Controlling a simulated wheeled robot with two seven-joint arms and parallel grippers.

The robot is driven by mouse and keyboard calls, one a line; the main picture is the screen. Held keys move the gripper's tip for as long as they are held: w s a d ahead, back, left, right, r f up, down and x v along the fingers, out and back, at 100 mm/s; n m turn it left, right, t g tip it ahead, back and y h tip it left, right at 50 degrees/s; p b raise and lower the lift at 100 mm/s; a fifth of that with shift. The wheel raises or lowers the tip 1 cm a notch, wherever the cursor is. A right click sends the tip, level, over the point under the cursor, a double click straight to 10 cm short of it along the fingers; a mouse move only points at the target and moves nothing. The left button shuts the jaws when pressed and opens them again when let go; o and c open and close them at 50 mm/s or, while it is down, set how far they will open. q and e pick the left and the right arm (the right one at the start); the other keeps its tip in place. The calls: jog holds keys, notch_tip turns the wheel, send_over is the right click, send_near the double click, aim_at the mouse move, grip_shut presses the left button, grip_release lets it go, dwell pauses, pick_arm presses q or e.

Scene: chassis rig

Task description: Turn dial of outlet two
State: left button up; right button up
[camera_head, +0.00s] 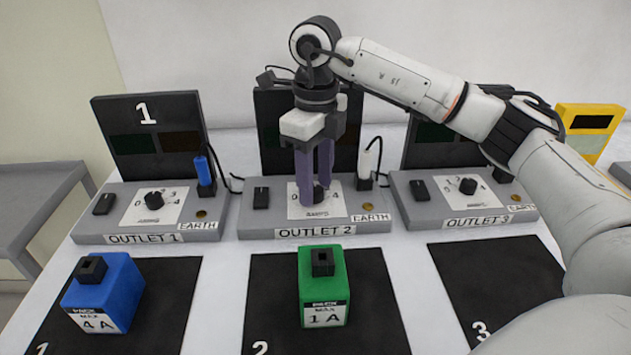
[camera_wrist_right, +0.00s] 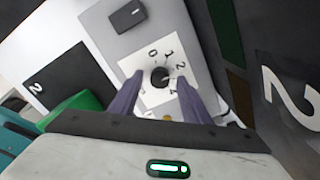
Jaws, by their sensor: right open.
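Outlet 2 (camera_head: 258,224) is the middle grey box on the table, with a black dial (camera_head: 319,192) on a white numbered plate. My right gripper (camera_head: 316,198) points down over that dial, its purple fingers in front of part of it. In the right wrist view the dial (camera_wrist_right: 160,76) shows between the two spread fingertips (camera_wrist_right: 162,90), and nothing is held. I cannot tell whether the fingers touch it. My left gripper is not in view.
Outlet 1 (camera_head: 88,231) with its blue plug stands left, outlet 3 (camera_head: 408,218) right. A blue block (camera_head: 120,290) and a green block (camera_head: 337,277) sit on black mats in front. A white plug (camera_head: 364,165) stands on outlet 2, right of the gripper.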

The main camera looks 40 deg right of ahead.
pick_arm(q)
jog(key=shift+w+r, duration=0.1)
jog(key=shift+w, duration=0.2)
pick_arm(e)
jog(key=shift+f, duration=0.15)
jog(key=c, duration=1)
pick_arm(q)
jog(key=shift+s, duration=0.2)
pick_arm(e)
jog(key=shift+c, duration=0.2)
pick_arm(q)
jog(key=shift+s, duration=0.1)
pick_arm(e)
jog(key=shift+n, duration=0.4)
jog(key=n+p, duration=0.1)
jog(key=n, duration=0.2)
jog(key=shift+n, duration=0.3)
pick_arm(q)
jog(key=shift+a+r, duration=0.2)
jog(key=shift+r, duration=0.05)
pick_arm(e)
jog(key=shift+n, duration=1.7)
